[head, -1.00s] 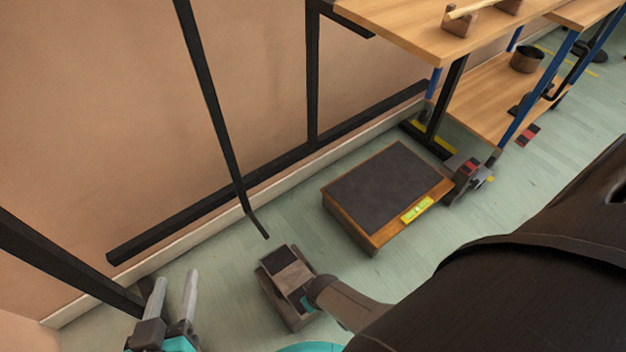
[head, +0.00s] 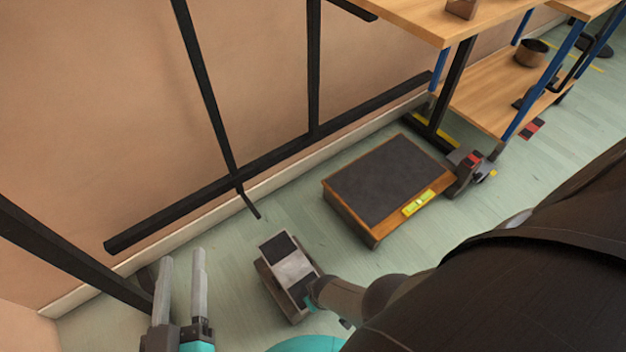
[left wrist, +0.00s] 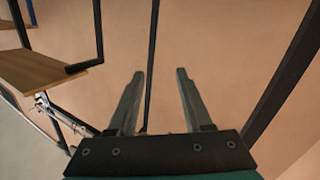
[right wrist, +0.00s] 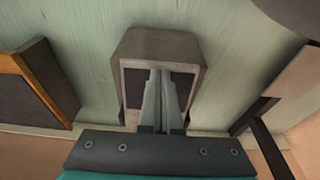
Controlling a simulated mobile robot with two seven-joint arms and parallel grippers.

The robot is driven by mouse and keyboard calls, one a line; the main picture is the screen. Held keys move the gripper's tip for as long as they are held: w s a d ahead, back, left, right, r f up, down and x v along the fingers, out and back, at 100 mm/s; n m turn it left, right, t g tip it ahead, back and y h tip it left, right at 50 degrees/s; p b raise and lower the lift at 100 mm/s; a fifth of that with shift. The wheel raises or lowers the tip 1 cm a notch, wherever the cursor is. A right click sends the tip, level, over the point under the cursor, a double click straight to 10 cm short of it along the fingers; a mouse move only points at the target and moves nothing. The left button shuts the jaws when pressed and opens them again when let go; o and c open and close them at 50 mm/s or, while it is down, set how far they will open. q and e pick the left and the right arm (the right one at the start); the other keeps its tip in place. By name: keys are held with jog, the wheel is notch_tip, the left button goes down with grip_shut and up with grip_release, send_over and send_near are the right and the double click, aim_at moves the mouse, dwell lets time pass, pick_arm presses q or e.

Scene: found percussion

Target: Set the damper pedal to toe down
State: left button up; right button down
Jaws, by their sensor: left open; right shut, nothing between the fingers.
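The damper pedal (head: 288,262) looks to be the grey box on the floor with a pale tilting plate and a dark pad at each end. It also shows in the right wrist view (right wrist: 160,46), behind my fingers. My right gripper (right wrist: 161,76) is shut and empty, its fingertips over the plate; I cannot tell whether they touch it. In the head view my right arm covers the pedal's near right side. My left gripper (head: 183,258) is open and empty, left of the pedal near the wall; it also shows in the left wrist view (left wrist: 160,75).
A low wooden box with a dark top (head: 385,180) and a yellow-green level (head: 418,202) stands right of the pedal. A grey device with red (head: 468,172) sits beside it. A wooden bench (head: 480,100) stands farther right. Black frame bars (head: 205,95) line the wall.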

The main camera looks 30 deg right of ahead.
pick_arm(q)
jog(key=shift+s+f, duration=0.1)
pick_arm(e)
jog(key=shift+s+f, duration=0.2)
jog(key=shift+f, duration=0.05)
dwell(0.3)
